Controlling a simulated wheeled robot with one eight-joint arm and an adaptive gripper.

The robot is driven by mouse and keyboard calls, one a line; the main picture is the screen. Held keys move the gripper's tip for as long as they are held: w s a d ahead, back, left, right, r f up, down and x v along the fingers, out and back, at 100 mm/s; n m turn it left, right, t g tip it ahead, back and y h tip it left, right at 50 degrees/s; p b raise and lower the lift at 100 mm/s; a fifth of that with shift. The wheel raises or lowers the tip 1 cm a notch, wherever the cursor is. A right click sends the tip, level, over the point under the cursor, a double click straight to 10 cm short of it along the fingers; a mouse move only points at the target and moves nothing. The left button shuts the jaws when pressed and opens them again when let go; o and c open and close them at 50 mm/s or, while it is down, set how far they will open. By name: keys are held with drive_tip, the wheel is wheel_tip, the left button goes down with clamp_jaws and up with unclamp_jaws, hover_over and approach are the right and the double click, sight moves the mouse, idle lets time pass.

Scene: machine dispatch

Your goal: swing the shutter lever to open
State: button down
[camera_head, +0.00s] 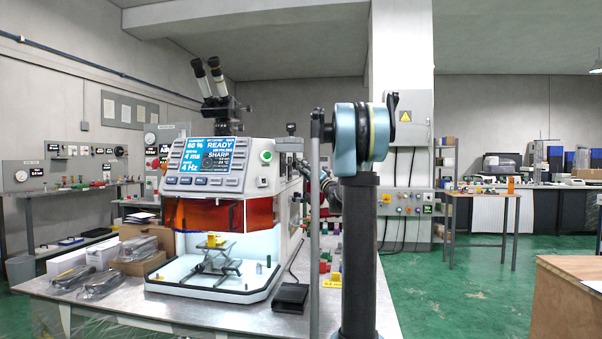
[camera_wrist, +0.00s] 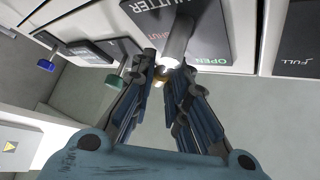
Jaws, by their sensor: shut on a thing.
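The shutter lever (camera_wrist: 177,40) shows in the wrist view as a grey rod with a bright end, in front of a dark plate (camera_wrist: 215,25) lettered SHUTTER. A green OPEN label (camera_wrist: 207,62) is just right of the rod's end. My gripper (camera_wrist: 167,77) is shut on the lever, its fingertips at the rod's bright end. The fingers partly cover the end, so the exact contact is hidden. In the head view the machine (camera_head: 215,184) with the READY screen stands on the table; my arm blocks the gripper and lever there.
A green knob (camera_wrist: 112,81) and a blue knob (camera_wrist: 47,65) stick out left of the gripper in the wrist view. A FULL plate (camera_wrist: 298,45) is at the right. In the head view, bagged items and boxes (camera_head: 140,252) lie left of the machine; a black pedal (camera_head: 290,297) is in front.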

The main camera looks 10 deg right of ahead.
drive_tip(key=shift+s+a+r+n+g+y, duration=0.15)
drive_tip(key=shift+s+n+g+y, duration=0.25)
drive_tip(key=shift+n+g+y, duration=1.55)
drive_tip(key=shift+s+a+r+n+g+y, duration=0.1)
drive_tip(key=shift+s+n+g+y, duration=0.25)
drive_tip(key=shift+n+y, duration=1.8)
drive_tip(key=shift+s+a+r+n+g+y, duration=0.15)
drive_tip(key=shift+s+n+g+y, duration=0.6)
drive_tip(key=shift+n, duration=2.45)
drive_tip(key=shift+w+g+y, duration=0.25)
drive_tip(key=shift+g+y, duration=0.2)
drive_tip(key=shift+g, duration=0.3)
drive_tip(key=c, duration=1.6)
unclamp_jaws()
drive_tip(key=shift+o, duration=0.2)
drive_tip(key=shift+f, duration=0.1)
drive_tip(key=v, duration=1.2)
